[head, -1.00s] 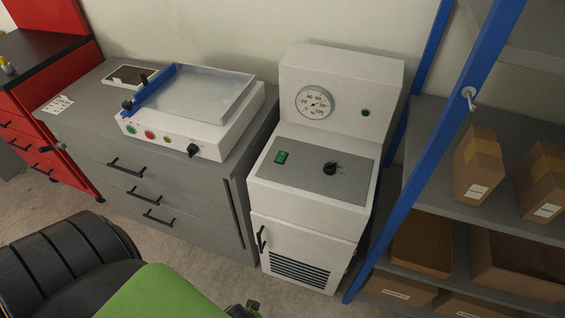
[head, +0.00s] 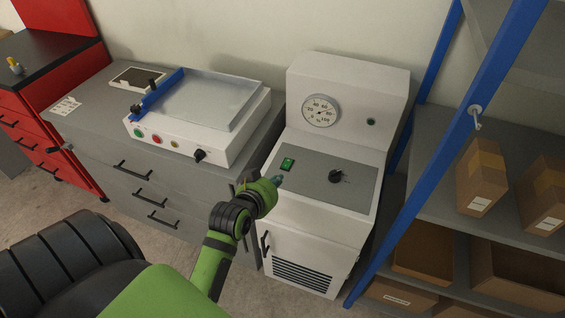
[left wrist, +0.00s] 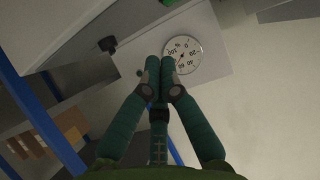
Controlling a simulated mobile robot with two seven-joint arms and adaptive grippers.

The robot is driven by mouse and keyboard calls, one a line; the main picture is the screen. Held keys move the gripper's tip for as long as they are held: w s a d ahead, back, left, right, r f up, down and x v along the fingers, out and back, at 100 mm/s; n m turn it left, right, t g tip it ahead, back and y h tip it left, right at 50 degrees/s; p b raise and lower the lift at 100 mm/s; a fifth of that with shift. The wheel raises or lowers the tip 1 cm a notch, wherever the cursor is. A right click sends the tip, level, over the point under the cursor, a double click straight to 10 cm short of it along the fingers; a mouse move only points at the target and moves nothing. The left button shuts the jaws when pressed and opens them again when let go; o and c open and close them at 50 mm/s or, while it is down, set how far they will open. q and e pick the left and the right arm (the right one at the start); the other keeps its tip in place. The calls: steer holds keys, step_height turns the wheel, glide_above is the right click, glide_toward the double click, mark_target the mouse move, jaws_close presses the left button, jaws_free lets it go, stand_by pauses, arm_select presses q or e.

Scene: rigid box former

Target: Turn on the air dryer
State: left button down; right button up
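The air dryer (head: 350,82) is a white floor cabinet with a grey sloped panel. The panel carries a green rocker switch (head: 288,164) on the left and a black knob (head: 336,176) on the right. A round gauge (head: 320,111) and a small dark green lamp (head: 371,122) sit on its raised back; the gauge also shows in the left wrist view (left wrist: 182,55). My left gripper (head: 278,181) is just in front of the switch, seemingly above the panel's left edge. Its fingers (left wrist: 161,66) are together and empty in the left wrist view. Contact cannot be told. My right gripper is out of view.
A grey drawer cabinet (head: 150,195) stands left of the dryer, bearing a white device (head: 210,145) with several buttons. A blue-framed shelf (head: 425,175) with cardboard boxes (head: 482,178) stands close on the right. A red cabinet (head: 65,95) is at far left.

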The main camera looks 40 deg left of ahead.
arm_select(q)
steer(key=a+r, duration=0.1)
steer(key=w+a+r+n+t+y, duration=0.1)
steer(key=shift+w+a+r, duration=0.15)
steer(key=shift+w+a, duration=0.05)
steer(key=shift+a, duration=0.2)
glide_above(282, 172)
steer(key=w, duration=0.1)
step_height(282, 172, down, 4)
steer(key=shift+a+r+p, duration=0.1)
steer(key=shift+p, duration=0.35)
steer(key=f, duration=0.2)
steer(key=shift+s+f, duration=0.4)
steer(key=shift+f, duration=0.55)
